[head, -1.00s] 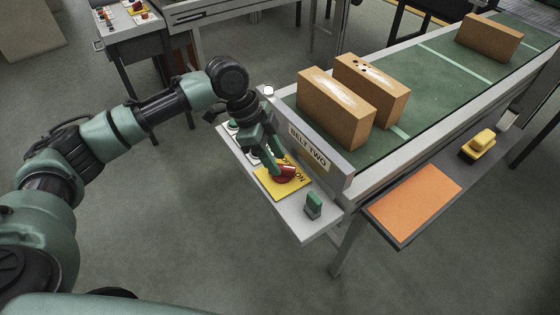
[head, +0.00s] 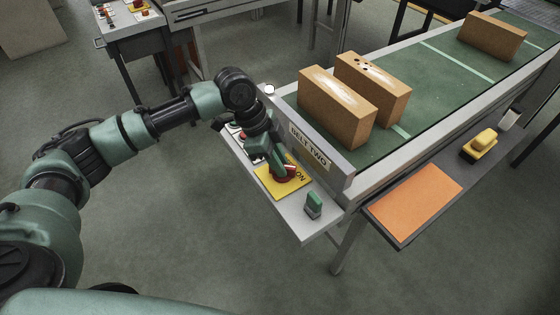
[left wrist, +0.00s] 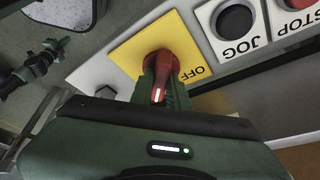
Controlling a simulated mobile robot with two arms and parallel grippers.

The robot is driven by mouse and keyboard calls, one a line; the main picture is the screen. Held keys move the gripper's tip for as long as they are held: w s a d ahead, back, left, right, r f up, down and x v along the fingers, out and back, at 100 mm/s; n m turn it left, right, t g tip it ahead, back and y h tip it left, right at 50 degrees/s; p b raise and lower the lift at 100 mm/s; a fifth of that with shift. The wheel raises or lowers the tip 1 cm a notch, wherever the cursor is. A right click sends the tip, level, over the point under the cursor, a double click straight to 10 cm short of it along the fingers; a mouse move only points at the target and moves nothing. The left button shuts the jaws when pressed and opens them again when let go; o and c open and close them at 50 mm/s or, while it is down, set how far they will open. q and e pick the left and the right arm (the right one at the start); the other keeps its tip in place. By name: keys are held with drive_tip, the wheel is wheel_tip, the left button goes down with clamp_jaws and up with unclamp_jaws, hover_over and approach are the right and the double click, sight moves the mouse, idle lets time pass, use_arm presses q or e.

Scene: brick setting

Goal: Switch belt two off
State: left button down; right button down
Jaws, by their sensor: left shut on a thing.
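The belt two control panel (head: 303,222) sticks out below the "BELT TWO" sign (head: 309,148) at the belt's near end. On it is a yellow plate (head: 271,186) with a red rotary switch (head: 290,172). "ON" shows on the plate in the head view. In the left wrist view the red switch (left wrist: 158,62) stands on the yellow plate (left wrist: 135,50), with "OFF" beside it. My left gripper (head: 280,170) is shut on the switch handle, and its fingers hide part of it.
JOG (left wrist: 234,20) and STOP (left wrist: 293,6) buttons sit near the plate. An orange sheet (head: 415,205) and a yellow-black object (head: 479,147) rest on the side shelf.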

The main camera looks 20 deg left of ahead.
use_arm(q)
drive_tip(key=n+t+p, duration=0.1)
drive_tip(key=n+p, duration=0.1)
drive_tip(key=p, duration=0.3)
drive_tip(key=r+n+t+p, duration=0.1)
drive_tip(key=n+p, duration=0.2)
drive_tip(key=p, duration=0.2)
drive_tip(key=shift+s+d+n+y, duration=0.15)
drive_tip(key=shift+s+n+y, duration=0.05)
drive_tip(key=shift+n+y, duration=0.1)
drive_tip(key=n+t+y+p, duration=0.1)
drive_tip(key=n+p, duration=0.3)
drive_tip(key=p, duration=0.1)
drive_tip(key=n+y+p, duration=0.1)
drive_tip(key=n+p, duration=0.3)
drive_tip(key=p, duration=0.2)
drive_tip(key=shift+d+f+t+y, duration=0.2)
drive_tip(key=shift+t+y, duration=0.1)
drive_tip(key=shift+t, duration=0.1)
drive_tip(key=shift+n+y+p, duration=0.5)
drive_tip(key=shift+n+p, duration=0.55)
drive_tip(key=shift+n, duration=0.15)
drive_tip(key=shift+f+n+y+p, duration=0.15)
drive_tip(key=shift+n+y+p, duration=0.15)
drive_tip(key=shift+n+p, duration=0.4)
drive_tip(key=shift+w+n, duration=0.1)
drive_tip(key=shift+n, duration=0.2)
drive_tip(key=c, duration=1.4)
unclamp_jaws()
drive_tip(key=shift+o, duration=0.2)
